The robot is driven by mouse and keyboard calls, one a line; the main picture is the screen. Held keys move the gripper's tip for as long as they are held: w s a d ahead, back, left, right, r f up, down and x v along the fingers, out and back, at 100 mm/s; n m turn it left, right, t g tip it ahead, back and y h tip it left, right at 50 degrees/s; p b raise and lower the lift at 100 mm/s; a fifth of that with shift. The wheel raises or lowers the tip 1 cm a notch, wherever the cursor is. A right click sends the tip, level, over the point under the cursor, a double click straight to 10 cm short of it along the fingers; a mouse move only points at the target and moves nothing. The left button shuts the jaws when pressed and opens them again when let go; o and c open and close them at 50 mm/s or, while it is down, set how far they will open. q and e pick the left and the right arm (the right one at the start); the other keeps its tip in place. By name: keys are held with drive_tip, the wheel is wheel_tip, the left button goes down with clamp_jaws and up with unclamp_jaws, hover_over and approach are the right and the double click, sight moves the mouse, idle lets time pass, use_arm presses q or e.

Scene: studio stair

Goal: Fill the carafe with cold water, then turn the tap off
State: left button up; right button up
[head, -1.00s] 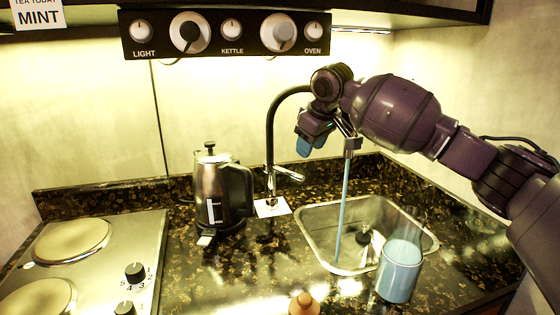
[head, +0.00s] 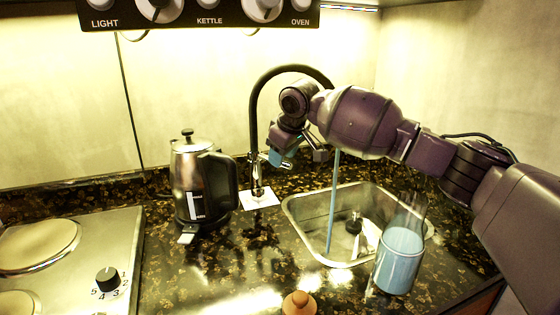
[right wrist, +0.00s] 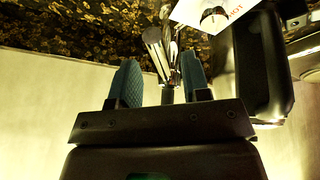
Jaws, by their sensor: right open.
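The clear carafe (head: 400,255) stands at the front right of the sink, holding bluish water up to below its neck. The black gooseneck tap (head: 253,115) stands behind the sink, and a bluish water stream (head: 333,205) runs into the basin, beside the carafe. The tap's chrome lever is partly hidden by my right gripper in the head view. My right gripper (head: 298,158) is open and empty, close to the lever. In the right wrist view the chrome lever (right wrist: 157,48) shows beyond and between the blue fingertips; contact cannot be told. My left gripper is out of view.
The steel sink (head: 298,232) is set in dark speckled counter. A kettle (head: 192,180) stands left of the tap, close to my right gripper. A white card (head: 262,199) lies by the tap base. A wooden-knobbed object (head: 299,303) is at the front; a hob (head: 95,240) lies left.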

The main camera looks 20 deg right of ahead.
drive_tip(key=shift+w+f, duration=0.35)
drive_tip(key=shift+f, duration=0.3)
clamp_jaws()
